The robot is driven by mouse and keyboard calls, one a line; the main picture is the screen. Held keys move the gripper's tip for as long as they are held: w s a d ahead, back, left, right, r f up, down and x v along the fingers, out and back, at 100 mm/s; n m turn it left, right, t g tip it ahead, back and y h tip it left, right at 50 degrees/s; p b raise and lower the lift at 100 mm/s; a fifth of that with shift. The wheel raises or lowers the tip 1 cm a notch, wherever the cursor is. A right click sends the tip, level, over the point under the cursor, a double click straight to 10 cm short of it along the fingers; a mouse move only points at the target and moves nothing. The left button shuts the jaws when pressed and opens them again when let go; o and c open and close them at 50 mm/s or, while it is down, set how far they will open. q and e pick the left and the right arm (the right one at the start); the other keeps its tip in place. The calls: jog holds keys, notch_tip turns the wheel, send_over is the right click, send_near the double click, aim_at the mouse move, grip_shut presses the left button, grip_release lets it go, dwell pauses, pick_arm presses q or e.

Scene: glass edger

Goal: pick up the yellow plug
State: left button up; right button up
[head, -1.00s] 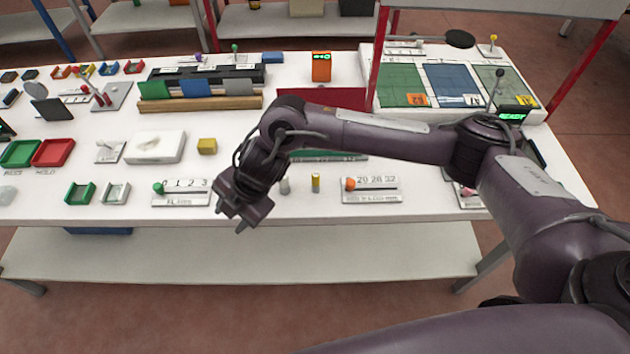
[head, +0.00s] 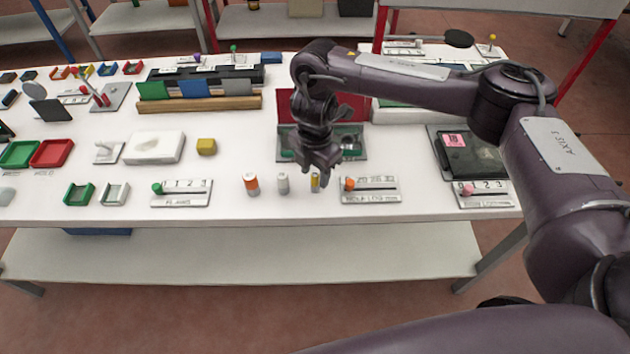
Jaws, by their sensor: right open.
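The yellow plug (head: 315,183) is a small upright cylinder near the front edge of the white table. It stands to the right of a grey-white plug (head: 283,183) and an orange-and-white plug (head: 251,184). My right gripper (head: 318,178) is open and points down at the yellow plug. Its fingers partly cover the plug's upper part; whether they touch it or straddle it I cannot tell. My left gripper is not in view.
Another slider block with a green knob (head: 182,193) is to the left. The table's front edge (head: 270,218) is close.

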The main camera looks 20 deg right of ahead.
aim_at(314, 175)
notch_tip(314, 175, down, 2)
jog(key=shift+f, duration=0.1)
grip_shut()
jog(key=shift+r, duration=0.25)
jog(key=shift+w+r, duration=0.1)
jog(key=shift+r, duration=0.15)
notch_tip(314, 175, up, 19)
jog(key=p, duration=0.1)
jog(key=shift+r+p, duration=0.15)
jog(key=shift+p, duration=0.15)
